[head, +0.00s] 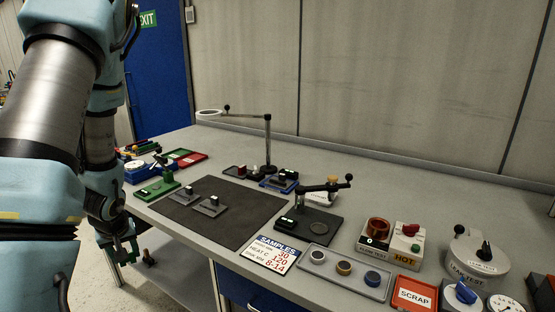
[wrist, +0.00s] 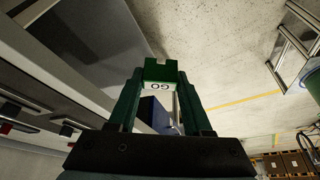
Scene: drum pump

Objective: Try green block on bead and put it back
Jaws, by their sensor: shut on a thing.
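My gripper (wrist: 160,78) is shut on a green block (wrist: 161,66) with a white face lettered "GO", seen upside down in the wrist view. In the head view my gripper (head: 127,250) hangs beside the bench's left edge, over the floor side and apart from the bench top. Two small grey plates with raised parts, a rear one (head: 186,195) and a front one (head: 212,206), lie on the dark mat (head: 235,222). A green holder (head: 157,188) stands left of the mat. I cannot tell which part is the bead.
A post with a swing-arm ring (head: 208,113) stands behind the mat. A clamp stand (head: 308,225), a samples card (head: 272,255), a tray of rings (head: 345,272), a hot unit (head: 405,240) and a leak tester (head: 476,258) fill the right. My arm covers the far left.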

